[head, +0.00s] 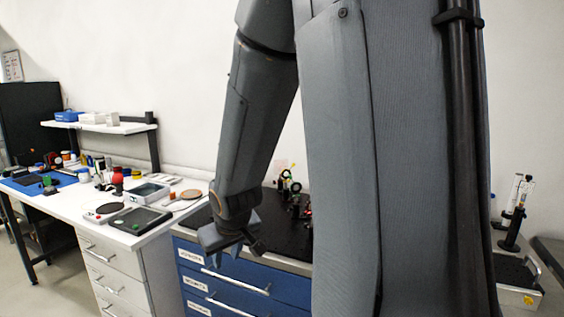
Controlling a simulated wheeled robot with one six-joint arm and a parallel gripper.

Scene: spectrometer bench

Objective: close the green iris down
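My gripper (228,260) hangs from the arm, pointing down, in front of the blue drawer cabinet near the front left edge of its black top (268,222). Its two fingertips look apart, with nothing seen between them. Small dark optics stand towards the back of the black top, right of and beyond my gripper. One of them carries a small green-yellow part (296,187), which may be the green iris; it is too small to see its lever or opening. My arm hides the right part of the black top.
Blue drawers (230,286) are under the black top. A syringe-like stand (514,215) is at the right.

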